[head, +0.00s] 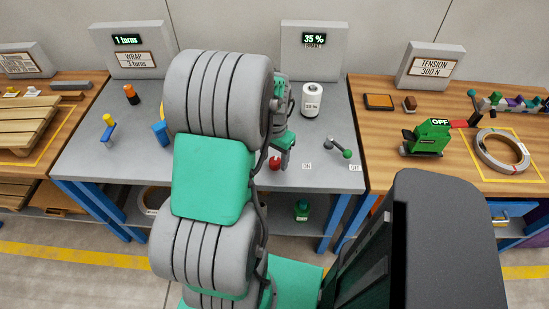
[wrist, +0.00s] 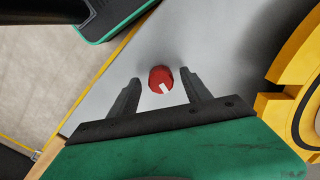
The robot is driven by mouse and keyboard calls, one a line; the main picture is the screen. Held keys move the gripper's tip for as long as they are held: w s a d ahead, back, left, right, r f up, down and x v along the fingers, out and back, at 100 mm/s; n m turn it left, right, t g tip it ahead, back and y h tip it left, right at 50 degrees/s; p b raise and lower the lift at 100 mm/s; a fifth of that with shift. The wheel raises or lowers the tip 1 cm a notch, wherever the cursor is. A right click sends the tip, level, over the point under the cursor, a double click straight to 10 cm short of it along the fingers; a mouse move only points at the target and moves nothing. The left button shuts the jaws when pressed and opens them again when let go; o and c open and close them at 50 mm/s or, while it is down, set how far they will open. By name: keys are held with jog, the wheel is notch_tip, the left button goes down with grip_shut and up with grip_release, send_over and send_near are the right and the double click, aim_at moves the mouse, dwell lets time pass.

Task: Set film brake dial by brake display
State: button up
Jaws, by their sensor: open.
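The brake dial (wrist: 158,74) is a small round red knob with a white mark toward the lower right of its face in the wrist view. It also shows in the head view as a red spot (head: 275,163) on the grey table, partly beside my gripper. The brake display (head: 314,40) stands at the back and reads 35 % in green. My gripper (wrist: 160,80) is open, with one dark finger on each side of the dial. Gaps show between the fingers and the knob. In the head view my gripper (head: 285,150) is largely hidden by my arm.
A white film roll (head: 311,100) and a crank with a green knob (head: 340,148) stand right of the dial. A large yellow part (wrist: 298,85) lies to the right in the wrist view. My arm hides the table's middle.

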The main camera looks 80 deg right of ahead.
jog(key=shift+f, duration=0.35)
jog(key=shift+c, duration=0.4)
jog(key=shift+r, duration=0.1)
grip_shut()
